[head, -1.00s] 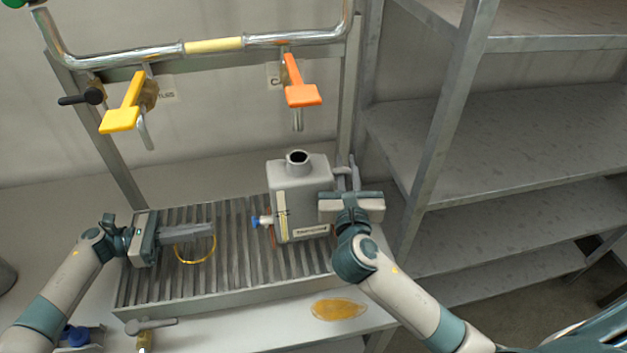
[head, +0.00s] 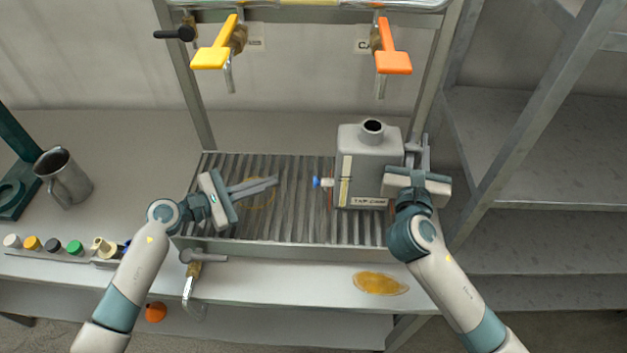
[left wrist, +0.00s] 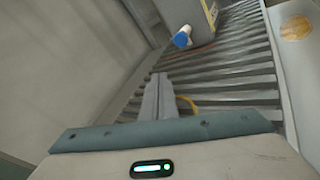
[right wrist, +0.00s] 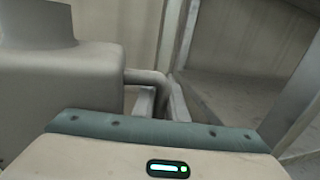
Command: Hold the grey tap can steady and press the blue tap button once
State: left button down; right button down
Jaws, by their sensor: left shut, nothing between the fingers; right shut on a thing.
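The grey tap can (head: 375,150) stands upright on the slatted drain tray (head: 290,237), its open neck at the top. The blue tap button (head: 316,182) sticks out from the can's left side, low down. It also shows in the left wrist view (left wrist: 182,38). My right gripper (head: 420,150) is shut on the can's grey handle (right wrist: 145,76) on the right side; the fingers are partly hidden. My left gripper (head: 276,181) is shut and empty. Its fingertips point toward the button from the left, with a visible gap between them.
A yellow ring (head: 257,197) lies on the tray under my left fingers. Yellow (head: 212,57) and orange (head: 394,62) tap levers hang above. A yellow-brown spill (head: 380,283) lies on the bench front. A metal mug (head: 64,178) stands left.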

pick_arm(q)
jog(key=shift+s+a+r+t+y, duration=0.15)
jog(key=shift+a+r+t+y, duration=0.2)
jog(key=shift+a+t, duration=0.3)
jog(key=shift+s+a+r+t+y, duration=0.1)
jog(key=shift+a+r+t+y, duration=0.2)
jog(key=shift+a+t, duration=0.3)
jog(key=shift+d, duration=0.2)
jog(key=shift+s+d, duration=0.2)
jog(key=shift+d, duration=1.25)
jog(key=shift+s+d, duration=0.15)
jog(key=shift+d, duration=1.25)
jog(key=shift+s+d, duration=0.2)
jog(key=shift+d, duration=1.25)
jog(key=shift+s+d, duration=0.2)
jog(key=shift+d, duration=0.9)
jog(key=shift+a, duration=0.1)
jog(key=shift+w+a, duration=0.15)
jog(key=shift+a, duration=0.8)
jog(key=shift+a, duration=0.1)
jog(key=shift+w+a, duration=0.2)
jog(key=shift+a, duration=1.05)
jog(key=shift+w+a, duration=0.15)
jog(key=shift+a, duration=1.05)
